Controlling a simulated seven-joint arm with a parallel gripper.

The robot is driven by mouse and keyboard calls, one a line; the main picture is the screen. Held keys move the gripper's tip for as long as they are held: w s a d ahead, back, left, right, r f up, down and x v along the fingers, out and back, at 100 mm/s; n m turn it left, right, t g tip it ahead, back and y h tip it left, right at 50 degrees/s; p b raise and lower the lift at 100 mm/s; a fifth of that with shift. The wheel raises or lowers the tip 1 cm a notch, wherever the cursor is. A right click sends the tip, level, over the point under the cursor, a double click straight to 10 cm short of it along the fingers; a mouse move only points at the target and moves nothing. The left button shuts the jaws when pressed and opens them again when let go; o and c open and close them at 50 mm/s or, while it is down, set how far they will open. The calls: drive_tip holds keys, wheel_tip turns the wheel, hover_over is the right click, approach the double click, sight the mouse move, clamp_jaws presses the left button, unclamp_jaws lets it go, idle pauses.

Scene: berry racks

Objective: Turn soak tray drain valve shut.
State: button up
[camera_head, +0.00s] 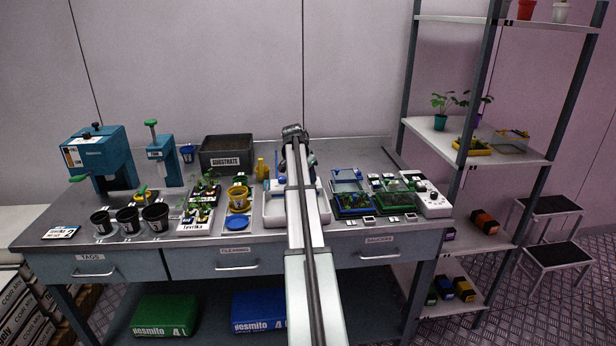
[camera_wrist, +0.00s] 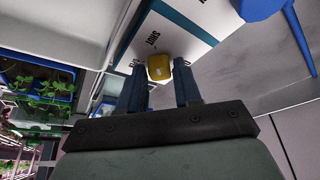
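The white soak tray (camera_head: 275,212) stands on the bench, partly hidden behind my arm. The yellow valve knob (camera_wrist: 159,68) shows in the wrist view, in front of a pale panel (camera_wrist: 180,38) with a dark blue stripe and small black lettering, one word seeming to read SHUT. My gripper (camera_wrist: 160,66) has its two dark fingers on either side of the knob, close against it with no clear gap. The knob's exact angle is hard to tell. In the head view, my arm hides the fingertips and the knob.
To the right stand blue and green plant trays (camera_head: 357,203) and a white device (camera_head: 434,204). A blue object (camera_wrist: 262,8) shows near the wrist.

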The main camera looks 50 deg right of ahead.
drive_tip(key=shift+o, duration=1.4)
drive_tip(key=v, duration=1.4)
drive_tip(key=shift+a+f, duration=0.1)
drive_tip(key=shift+f, duration=0.05)
